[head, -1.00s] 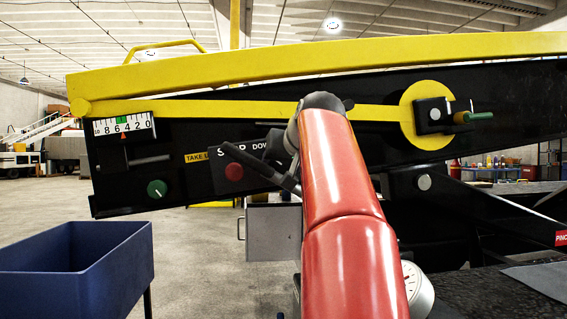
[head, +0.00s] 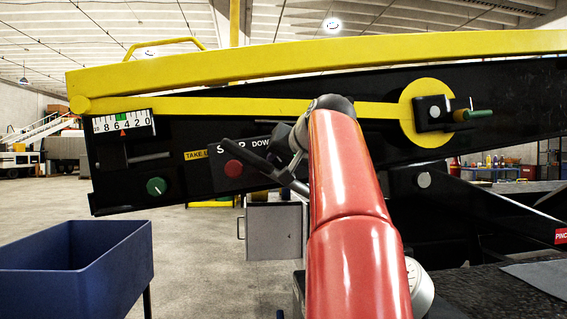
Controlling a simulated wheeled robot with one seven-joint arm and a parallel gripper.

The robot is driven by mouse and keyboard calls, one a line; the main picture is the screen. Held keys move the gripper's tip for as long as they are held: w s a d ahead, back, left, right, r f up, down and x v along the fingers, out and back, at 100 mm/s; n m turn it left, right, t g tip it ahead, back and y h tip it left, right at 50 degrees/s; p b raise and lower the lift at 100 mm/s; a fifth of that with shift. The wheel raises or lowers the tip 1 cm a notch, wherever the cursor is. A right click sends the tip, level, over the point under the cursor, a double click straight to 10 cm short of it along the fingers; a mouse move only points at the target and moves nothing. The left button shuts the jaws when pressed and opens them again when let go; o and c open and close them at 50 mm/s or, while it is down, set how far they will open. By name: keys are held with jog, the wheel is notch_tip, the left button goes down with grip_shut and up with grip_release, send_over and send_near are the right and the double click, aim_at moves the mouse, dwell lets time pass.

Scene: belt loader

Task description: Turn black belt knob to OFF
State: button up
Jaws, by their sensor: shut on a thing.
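My gripper (head: 283,158) is at the dark control panel (head: 222,177) on the loader's side, beside the word DOWN, partly covered by my red arm. Its dark fingers are tilted and shut on what looks like the black belt knob, which is mostly hidden behind the fingers and arm. The knob's pointer and any OFF mark cannot be made out. A red STOP button (head: 234,170) shows just left of the gripper. A green knob (head: 156,187) with a white line sits further left.
A white scale (head: 124,123) with a red pointer is at the upper left. A blue bin (head: 125,260) stands at lower left, and a grey cabinet (head: 273,230) is below the panel.

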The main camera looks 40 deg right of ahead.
jog(key=m+t, duration=0.1)
jog(key=m+y+b, duration=0.1)
jog(key=shift+f+m+t, duration=0.2)
jog(key=shift+m+t, duration=0.2)
jog(key=shift+m+t+b, duration=0.4)
jog(key=shift+m+b, duration=0.05)
jog(key=shift+m, duration=0.45)
jog(key=shift+r, duration=0.1)
jog(key=o, duration=1)
jog(key=shift+c, duration=0.2)
jog(key=shift+s, duration=0.15)
jog(key=v, duration=0.7)
jog(key=shift+s+d+b, duration=0.1)
jog(key=shift+s+b, duration=0.2)
jog(key=shift+b, duration=0.1)
